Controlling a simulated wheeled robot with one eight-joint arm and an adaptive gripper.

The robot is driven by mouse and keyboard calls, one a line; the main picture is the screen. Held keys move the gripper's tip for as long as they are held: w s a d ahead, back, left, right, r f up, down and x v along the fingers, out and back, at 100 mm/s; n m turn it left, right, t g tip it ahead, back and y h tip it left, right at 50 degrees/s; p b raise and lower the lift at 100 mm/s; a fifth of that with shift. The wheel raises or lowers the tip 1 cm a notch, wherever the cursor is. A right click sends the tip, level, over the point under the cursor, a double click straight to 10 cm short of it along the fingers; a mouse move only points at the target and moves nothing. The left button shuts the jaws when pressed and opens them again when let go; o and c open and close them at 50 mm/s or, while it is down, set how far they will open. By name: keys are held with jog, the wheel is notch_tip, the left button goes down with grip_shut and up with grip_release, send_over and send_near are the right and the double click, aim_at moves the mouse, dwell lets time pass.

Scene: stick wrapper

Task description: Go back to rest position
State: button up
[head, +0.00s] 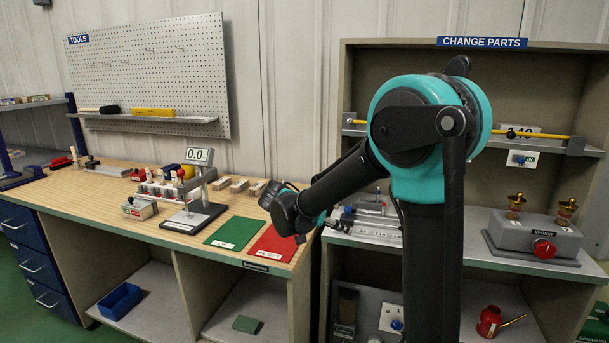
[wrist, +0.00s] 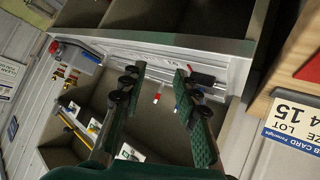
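My gripper (wrist: 160,70) is open in the wrist view, its two green-padded fingers spread apart with nothing between them. The fingers cannot be made out in the head view.
A green mat (head: 234,233) and a red mat (head: 274,243) lie at the bench's right end, close to my wrist. The shelf holds a grey device with a red knob (head: 543,249).

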jog(key=s+d+f+n+g+y, duration=0.2)
jog(key=s+d+f+n+y, duration=0.3)
jog(key=s+d+f, duration=0.5)
jog(key=s+f+n+y, duration=0.2)
jog(key=s, duration=0.4)
jog(key=s+a+f+n+t+y, duration=0.1)
jog(key=s+f+n+y, duration=0.1)
jog(key=s, duration=0.4)
jog(key=shift+s+a+f+n+t+y, duration=0.15)
jog(key=shift+a+f+n+t+y, duration=0.15)
jog(key=shift+f+y, duration=0.25)
jog(key=shift+o, duration=0.2)
